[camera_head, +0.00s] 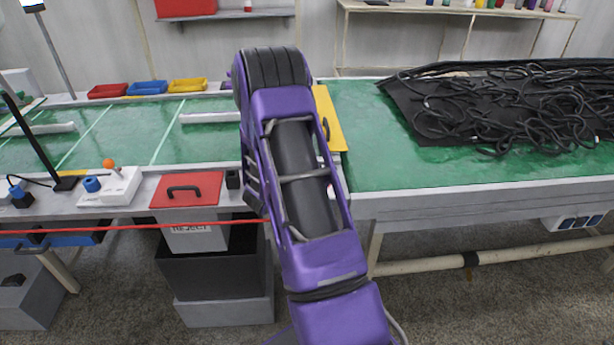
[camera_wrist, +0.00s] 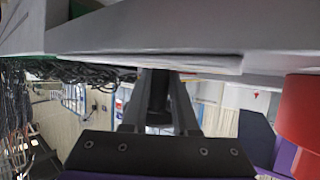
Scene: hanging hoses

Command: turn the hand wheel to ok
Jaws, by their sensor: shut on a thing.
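In the wrist view my gripper (camera_wrist: 158,105) has its two dark fingers reaching up towards the underside of a grey bench edge (camera_wrist: 150,40). It is shut on a black, roughly cylindrical piece (camera_wrist: 158,85) between the fingers. I cannot tell from its shape whether this is part of the hand wheel. No full wheel rim and no "ok" mark can be made out in either view. In the head view my purple arm covers the middle of the bench, and my gripper is hidden behind it.
A red lid with a black handle (camera_head: 186,191) sits on the reject bin, left of my arm. A red line (camera_head: 100,228) crosses in front. Black hoses (camera_head: 500,110) lie at right. A yellow plate (camera_head: 329,118) lies beside my arm. The green bench top (camera_head: 375,160) is bare there.

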